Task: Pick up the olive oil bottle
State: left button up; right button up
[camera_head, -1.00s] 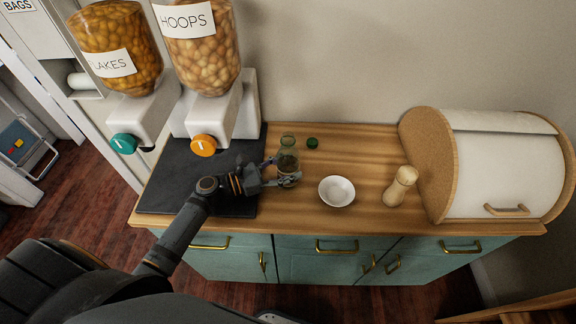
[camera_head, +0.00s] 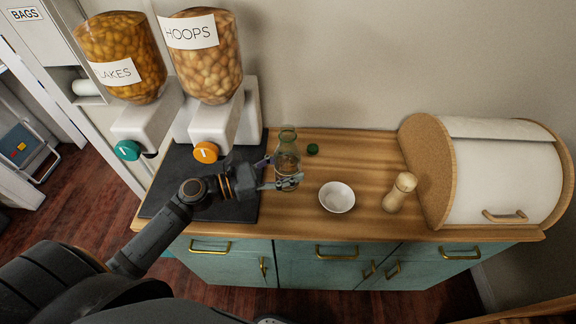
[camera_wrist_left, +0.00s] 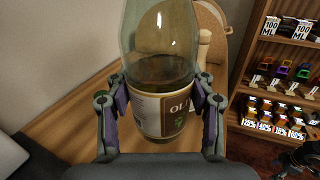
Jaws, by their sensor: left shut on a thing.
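The olive oil bottle (camera_head: 288,158) is clear glass with a greenish neck and a label; it stands out over the wooden counter in the head view. In the left wrist view the bottle (camera_wrist_left: 160,62) fills the middle, upright, with dark liquid low inside and a label reading "OLI". My left gripper (camera_head: 279,174) is shut on the bottle, its two fingers on either side near the label, as the left wrist view (camera_wrist_left: 162,100) also shows. Whether the bottle's base touches the counter is hard to tell.
A white bowl (camera_head: 337,197) and a wooden pepper mill (camera_head: 400,192) stand to the right of the bottle. A small green cap (camera_head: 312,149) lies behind. Two cereal dispensers (camera_head: 213,125) stand at the left by a dark slab (camera_head: 188,183). A bread bin (camera_head: 500,180) fills the right end.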

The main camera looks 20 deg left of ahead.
pick_arm(q)
jog(key=s+d+r+p, duration=0.2)
jog(key=s+r+p, duration=0.1)
jog(key=s, duration=0.5)
jog(key=shift+s+d+r+p, duration=0.15)
jog(key=shift+s+r+p, duration=0.2)
jog(key=shift+r, duration=0.25)
